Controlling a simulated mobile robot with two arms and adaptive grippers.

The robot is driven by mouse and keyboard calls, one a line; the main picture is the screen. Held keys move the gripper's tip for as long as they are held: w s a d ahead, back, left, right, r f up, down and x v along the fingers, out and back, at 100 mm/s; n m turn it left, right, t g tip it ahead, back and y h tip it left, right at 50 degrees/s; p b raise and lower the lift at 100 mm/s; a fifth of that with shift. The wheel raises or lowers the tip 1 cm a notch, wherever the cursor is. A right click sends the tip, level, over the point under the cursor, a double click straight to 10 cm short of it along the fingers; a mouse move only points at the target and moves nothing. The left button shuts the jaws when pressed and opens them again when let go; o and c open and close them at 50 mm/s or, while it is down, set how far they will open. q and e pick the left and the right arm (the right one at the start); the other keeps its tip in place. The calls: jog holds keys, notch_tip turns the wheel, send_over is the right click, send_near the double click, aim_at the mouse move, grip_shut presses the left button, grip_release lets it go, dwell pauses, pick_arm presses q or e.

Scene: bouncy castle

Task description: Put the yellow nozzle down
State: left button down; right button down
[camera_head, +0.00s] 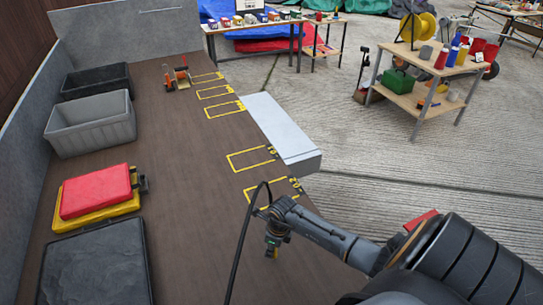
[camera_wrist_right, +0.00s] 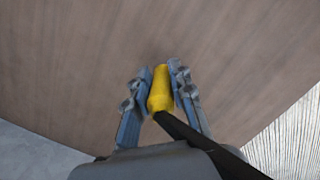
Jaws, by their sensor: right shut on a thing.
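My right gripper (camera_head: 273,246) reaches in from the right over the brown surface (camera_head: 185,200), close to its right edge. In the right wrist view, the yellow nozzle (camera_wrist_right: 160,88) lies between the two fingers of the gripper (camera_wrist_right: 157,85), which are shut on it. The brown surface fills the view behind the nozzle, and the gap between them cannot be judged. My left gripper is not in view.
Yellow outlined rectangles (camera_head: 252,158) mark the surface's right side, beside a pale grey block (camera_head: 280,128). A grey bin (camera_head: 90,124), a black bin, a red case (camera_head: 96,190) and a black tray (camera_head: 97,265) line the left. The middle is clear. A wooden cart (camera_head: 441,75) stands beyond.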

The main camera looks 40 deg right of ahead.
jog(key=shift+f, duration=0.2)
jog(key=shift+f, duration=0.15)
jog(key=c, duration=1.2)
grip_release()
jog(key=shift+o, duration=0.2)
